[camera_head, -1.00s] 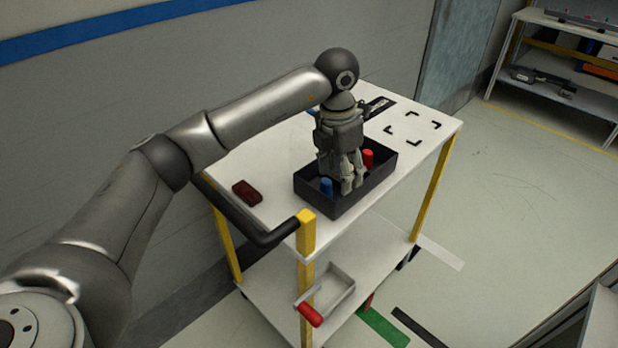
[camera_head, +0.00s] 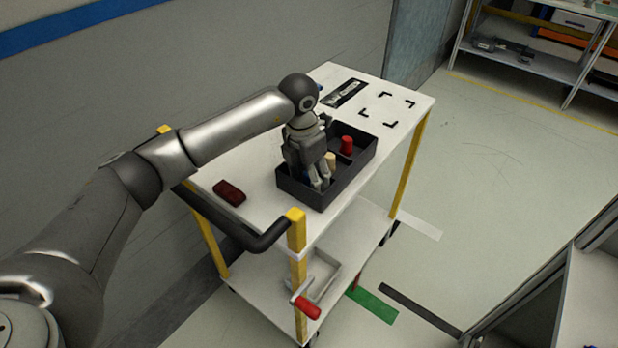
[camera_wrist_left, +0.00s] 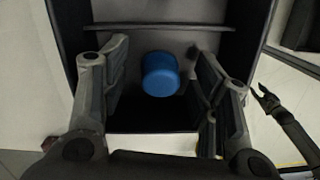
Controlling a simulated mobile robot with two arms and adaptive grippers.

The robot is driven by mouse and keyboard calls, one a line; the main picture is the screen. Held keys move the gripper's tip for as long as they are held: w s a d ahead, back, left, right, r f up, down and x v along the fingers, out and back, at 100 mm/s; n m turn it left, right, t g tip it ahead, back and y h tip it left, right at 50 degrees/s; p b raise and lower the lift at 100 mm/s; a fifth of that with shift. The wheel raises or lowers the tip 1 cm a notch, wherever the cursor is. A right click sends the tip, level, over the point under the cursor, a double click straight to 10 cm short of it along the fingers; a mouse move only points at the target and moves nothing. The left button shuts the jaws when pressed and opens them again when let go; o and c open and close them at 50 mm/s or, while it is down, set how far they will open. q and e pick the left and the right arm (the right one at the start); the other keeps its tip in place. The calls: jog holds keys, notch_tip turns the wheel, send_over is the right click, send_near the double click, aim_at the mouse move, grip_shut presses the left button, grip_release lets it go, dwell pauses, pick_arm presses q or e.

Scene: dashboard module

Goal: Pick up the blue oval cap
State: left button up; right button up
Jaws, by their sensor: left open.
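The blue oval cap (camera_wrist_left: 160,74) stands in a compartment of the black box, seen from above in the left wrist view. It lies between the spread fingers of my left gripper, and neither finger visibly touches it. In the head view my left gripper (camera_head: 320,184) points down into the near compartment of the black box (camera_head: 325,203). There the gripper almost wholly hides the blue cap.
A red cap (camera_head: 347,145) and a beige cap (camera_head: 331,160) stand in the box near my gripper. The box's walls and divider (camera_wrist_left: 165,27) surround the fingers. A dark red block (camera_head: 229,192) lies on the white cart top (camera_head: 262,212).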

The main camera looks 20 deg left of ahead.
pick_arm(q)
jog(key=shift+d, duration=0.1)
jog(key=shift+c, duration=0.8)
jog(key=c, duration=0.7)
jog(key=shift+c, duration=0.4)
pick_arm(e)
jog(key=shift+a, duration=0.65)
